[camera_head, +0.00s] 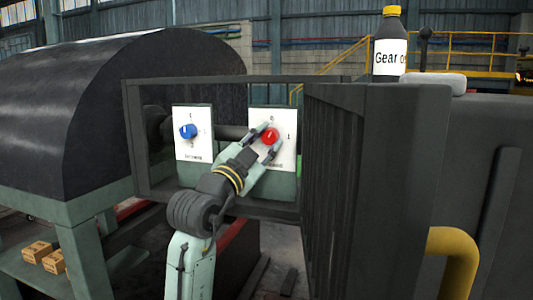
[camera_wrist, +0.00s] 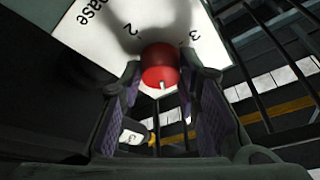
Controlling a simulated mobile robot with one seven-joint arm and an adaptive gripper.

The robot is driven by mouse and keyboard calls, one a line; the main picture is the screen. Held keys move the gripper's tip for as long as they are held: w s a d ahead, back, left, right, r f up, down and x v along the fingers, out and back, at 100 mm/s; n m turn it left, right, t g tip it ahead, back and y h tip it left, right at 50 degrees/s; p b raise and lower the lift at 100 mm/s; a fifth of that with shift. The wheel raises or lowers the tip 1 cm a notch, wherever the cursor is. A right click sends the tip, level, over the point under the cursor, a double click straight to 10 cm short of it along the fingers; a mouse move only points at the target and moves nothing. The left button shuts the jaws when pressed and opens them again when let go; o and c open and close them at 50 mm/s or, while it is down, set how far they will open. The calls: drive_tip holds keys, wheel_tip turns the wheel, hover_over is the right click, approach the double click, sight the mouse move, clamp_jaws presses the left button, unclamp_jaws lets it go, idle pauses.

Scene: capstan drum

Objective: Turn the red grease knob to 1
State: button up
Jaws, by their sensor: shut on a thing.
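The red grease knob (camera_head: 270,136) sits on a white plate (camera_head: 286,118) with a mark at its top and a 1 at its right. In the wrist view the red knob (camera_wrist: 160,66) lies between the two fingertips, with a small white mark on its edge. The plate (camera_wrist: 100,32) there shows a 2, a 3 and the letters "ase". My gripper (camera_head: 264,139) reaches up from the lower left, its fingers on either side of the knob. In the wrist view my gripper (camera_wrist: 160,68) is shut on it.
A blue knob (camera_head: 188,131) on a similar plate is just left. A dark frame (camera_head: 135,140) surrounds both plates, with a ribbed dark panel (camera_head: 335,190) close on the right. A Gear oil bottle (camera_head: 389,45) stands on top. A large dark drum cover (camera_head: 110,100) is at left.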

drive_tip(key=m+g, duration=0.1)
drive_tip(key=m, duration=0.2)
drive_tip(key=m+g+h+b, duration=0.1)
drive_tip(key=m, duration=0.3)
drive_tip(key=shift+a+r+g+b, duration=0.15)
drive_tip(key=shift+r+g+b, duration=0.05)
drive_tip(key=shift+g+b, duration=0.1)
drive_tip(key=m+g, duration=0.1)
drive_tip(key=m, duration=0.2)
drive_tip(key=shift+r+m+g, duration=0.1)
drive_tip(key=shift+m+g, duration=0.2)
drive_tip(key=shift+m, duration=0.1)
drive_tip(key=shift+m+g+p, duration=0.5)
drive_tip(key=shift+m+p, duration=0.25)
drive_tip(key=shift+m, duration=0.85)
drive_tip(key=o, duration=1.2)
drive_tip(key=shift+c, duration=0.2)
